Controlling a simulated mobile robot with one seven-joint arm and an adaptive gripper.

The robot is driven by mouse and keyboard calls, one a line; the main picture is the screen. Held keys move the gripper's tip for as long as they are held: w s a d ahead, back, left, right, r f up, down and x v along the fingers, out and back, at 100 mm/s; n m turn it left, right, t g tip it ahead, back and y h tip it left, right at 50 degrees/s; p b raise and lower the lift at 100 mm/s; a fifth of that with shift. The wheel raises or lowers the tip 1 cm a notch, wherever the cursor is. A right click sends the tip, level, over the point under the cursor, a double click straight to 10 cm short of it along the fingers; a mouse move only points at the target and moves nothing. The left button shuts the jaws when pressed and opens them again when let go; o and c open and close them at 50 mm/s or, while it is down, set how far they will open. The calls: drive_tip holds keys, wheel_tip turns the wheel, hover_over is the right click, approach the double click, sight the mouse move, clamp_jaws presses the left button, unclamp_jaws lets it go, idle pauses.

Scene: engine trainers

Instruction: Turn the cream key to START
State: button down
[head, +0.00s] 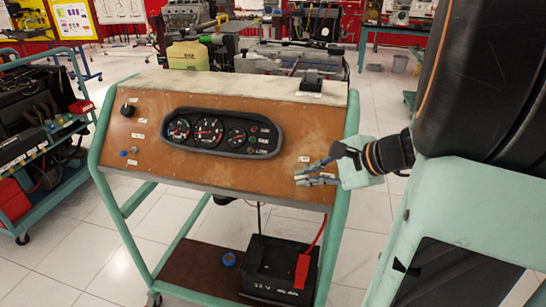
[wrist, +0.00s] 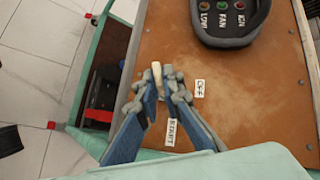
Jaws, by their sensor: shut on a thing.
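The cream key (wrist: 157,73) shows between my fingertips in the wrist view, its upper end sticking out past them. My gripper (wrist: 160,92) is shut on the key, one finger on each side, close to the brown panel. The fingers hide the key's lower part and its base, so its exact angle is hard to tell. The OFF label (wrist: 200,88) is just right of the fingers, and the START label (wrist: 176,136) is below them. In the head view my gripper (head: 317,173) is at the panel's right side, and the key cannot be made out.
The brown panel (head: 150,100) is set in a green frame and carries a gauge cluster (head: 222,134) left of my gripper. A black knob (head: 128,110) is at its far left. A black battery (head: 270,270) stands on the lower shelf. A tool cart (head: 40,140) is at left.

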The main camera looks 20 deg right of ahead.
drive_tip(key=c, duration=2.1)
unclamp_jaws()
drive_tip(key=v, duration=0.7)
drive_tip(key=shift+s+r, duration=0.15)
drive_tip(key=shift+r, duration=0.05)
